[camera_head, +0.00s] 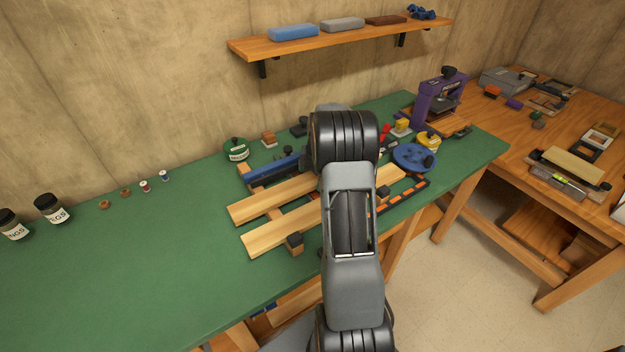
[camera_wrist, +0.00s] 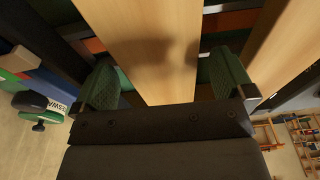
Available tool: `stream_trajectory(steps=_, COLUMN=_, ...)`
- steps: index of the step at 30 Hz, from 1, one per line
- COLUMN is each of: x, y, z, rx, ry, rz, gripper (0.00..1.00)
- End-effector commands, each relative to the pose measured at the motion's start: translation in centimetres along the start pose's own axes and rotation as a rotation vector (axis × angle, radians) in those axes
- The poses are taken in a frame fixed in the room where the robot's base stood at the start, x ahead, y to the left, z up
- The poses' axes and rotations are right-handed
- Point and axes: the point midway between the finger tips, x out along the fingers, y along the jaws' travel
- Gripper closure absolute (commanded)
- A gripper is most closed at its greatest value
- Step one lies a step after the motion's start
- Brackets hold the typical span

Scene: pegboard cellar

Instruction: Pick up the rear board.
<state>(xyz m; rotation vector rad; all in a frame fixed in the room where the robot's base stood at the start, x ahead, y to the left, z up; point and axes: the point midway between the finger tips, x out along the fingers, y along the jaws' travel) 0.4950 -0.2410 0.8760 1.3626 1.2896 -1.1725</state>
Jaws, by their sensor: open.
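The rear board (camera_head: 268,201) is a long pale wooden plank on the green bench, on the wall side of a similar front board (camera_head: 278,236). My arm hides part of both boards and also hides my gripper in the head view. In the wrist view my gripper (camera_wrist: 165,79) is open, with one green-padded finger at each side of a wide pale board, which I take to be the rear board (camera_wrist: 150,45). The front board (camera_wrist: 275,40) seems to be the one at the right. I cannot tell whether the pads touch the wood.
A blue clamp-like tool (camera_head: 273,170) lies just behind the rear board. A small wooden block (camera_head: 295,242) is by the front board. A green tin (camera_head: 236,149), a blue disc (camera_head: 413,157) and a purple press (camera_head: 437,98) stand nearby. The bench's left is mostly clear.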

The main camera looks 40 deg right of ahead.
Motion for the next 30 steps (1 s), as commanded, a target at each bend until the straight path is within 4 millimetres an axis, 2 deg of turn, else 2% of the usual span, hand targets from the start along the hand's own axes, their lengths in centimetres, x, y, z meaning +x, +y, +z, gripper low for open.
stream_trajectory(steps=9, x=0.36, y=0.0, z=0.0, rx=0.0, ry=0.0, rz=0.0, gripper=0.02)
stream_trajectory(steps=28, x=0.3, y=0.0, z=0.01, rx=0.001, ry=0.0, rz=0.001, gripper=0.62)
stream_trajectory(steps=30, x=0.22, y=0.03, z=0.01, rx=0.0, ry=-0.001, rz=0.002, gripper=0.63)
